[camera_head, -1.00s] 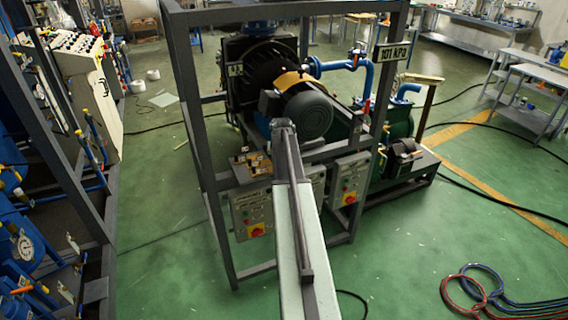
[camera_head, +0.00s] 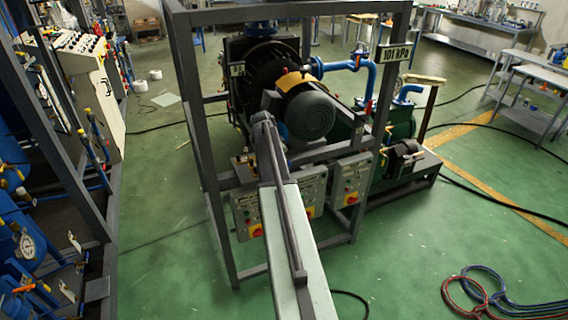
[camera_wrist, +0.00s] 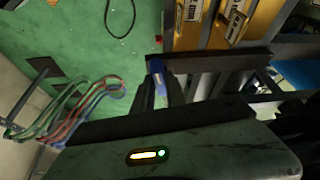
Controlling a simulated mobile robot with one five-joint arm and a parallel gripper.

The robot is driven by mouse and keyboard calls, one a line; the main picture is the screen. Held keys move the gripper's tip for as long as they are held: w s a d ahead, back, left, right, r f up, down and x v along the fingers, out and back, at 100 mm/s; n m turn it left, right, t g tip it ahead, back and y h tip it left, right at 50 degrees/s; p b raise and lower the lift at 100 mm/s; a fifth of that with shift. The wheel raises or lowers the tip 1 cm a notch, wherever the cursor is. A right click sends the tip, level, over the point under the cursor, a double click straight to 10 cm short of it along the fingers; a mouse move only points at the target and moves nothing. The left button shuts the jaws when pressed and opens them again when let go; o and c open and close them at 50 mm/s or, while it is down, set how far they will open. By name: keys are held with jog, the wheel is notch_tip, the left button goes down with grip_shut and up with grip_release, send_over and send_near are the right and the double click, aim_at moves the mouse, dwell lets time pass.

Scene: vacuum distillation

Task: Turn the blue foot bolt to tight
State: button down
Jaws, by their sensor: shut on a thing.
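In the wrist view, the blue foot bolt (camera_wrist: 157,66) shows as a small blue piece between the fingertips of my gripper (camera_wrist: 160,82). The two dark fingers are closed on it, one on each side. Its lower part is hidden by the fingers, and its turned angle cannot be read. A dark metal rail (camera_wrist: 222,60) runs right beside it. In the head view, my arm reaches to the motor (camera_head: 308,113) in the grey frame; the fingers and the bolt cannot be made out there.
Switch boxes with red knobs (camera_head: 352,180) hang on the frame below the motor. A frame post (camera_head: 203,150) stands left of my arm. Yellow labelled parts (camera_wrist: 232,22) lie past the rail in the wrist view.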

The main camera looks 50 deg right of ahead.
jog(key=shift+s+d+m+g, duration=0.1)
jog(key=shift+m+g, duration=0.4)
jog(key=shift+m, duration=0.6)
jog(key=c, duration=1.4)
grip_release()
jog(key=shift+o, duration=0.2)
jog(key=p+v, duration=0.7)
jog(key=shift+r, duration=0.4)
